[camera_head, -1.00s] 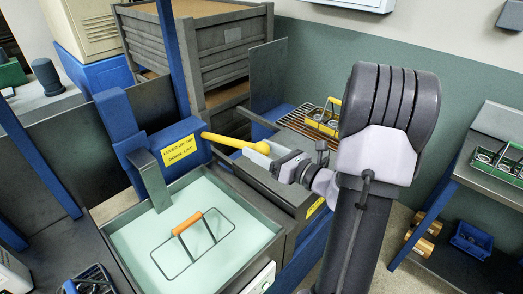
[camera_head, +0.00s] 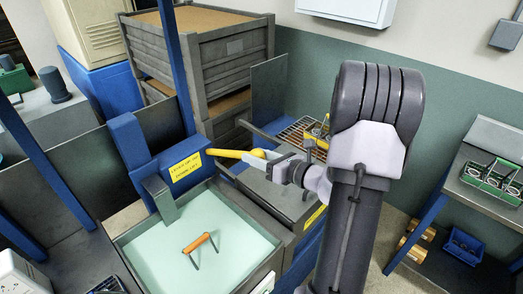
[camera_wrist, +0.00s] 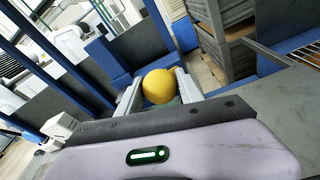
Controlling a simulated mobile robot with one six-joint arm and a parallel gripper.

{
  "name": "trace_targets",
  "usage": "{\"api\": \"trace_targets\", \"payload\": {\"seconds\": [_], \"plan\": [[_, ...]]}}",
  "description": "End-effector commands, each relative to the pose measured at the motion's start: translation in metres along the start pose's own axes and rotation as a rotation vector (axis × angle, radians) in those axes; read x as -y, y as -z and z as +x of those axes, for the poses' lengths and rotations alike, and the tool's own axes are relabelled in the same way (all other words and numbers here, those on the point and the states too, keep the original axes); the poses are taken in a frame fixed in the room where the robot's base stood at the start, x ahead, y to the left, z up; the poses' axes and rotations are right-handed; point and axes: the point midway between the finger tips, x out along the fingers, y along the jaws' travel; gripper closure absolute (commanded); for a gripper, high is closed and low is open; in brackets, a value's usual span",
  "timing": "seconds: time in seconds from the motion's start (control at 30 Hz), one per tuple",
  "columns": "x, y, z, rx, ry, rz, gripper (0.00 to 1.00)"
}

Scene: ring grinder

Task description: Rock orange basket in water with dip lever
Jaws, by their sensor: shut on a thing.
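The yellow dip lever (camera_head: 230,154) sticks out to the right from the blue post beside a yellow label (camera_head: 185,166). My gripper (camera_head: 262,158) is shut on the ball end of the lever. In the wrist view the yellow ball (camera_wrist: 159,87) sits between the two fingers. The water tank (camera_head: 146,240) holds pale green water. The basket's orange handle (camera_head: 198,242) and the upper parts of its wire stand above the water; the rest of the basket is hidden below the surface.
A yellow-handled basket (camera_head: 318,132) stands on a rack behind my gripper. A green basket (camera_head: 492,181) is on the right shelf, with a blue bin (camera_head: 466,246) below. A large grey crate (camera_head: 225,60) stands at the back.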

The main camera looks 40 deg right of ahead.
Motion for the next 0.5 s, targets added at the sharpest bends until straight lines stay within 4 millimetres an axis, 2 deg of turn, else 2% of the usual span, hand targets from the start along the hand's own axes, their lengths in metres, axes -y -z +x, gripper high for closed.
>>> {"api": "trace_targets", "payload": {"seconds": [0.03,0.17,0.3,0.5], "plan": [[-0.006,-0.024,0.001,-0.02,0.005,0.001,1.0],[-0.011,-0.045,0.011,-0.065,0.018,0.004,1.0],[-0.013,-0.055,0.021,-0.067,0.02,0.005,1.0],[-0.013,-0.058,0.025,-0.064,0.021,0.005,1.0]]}}
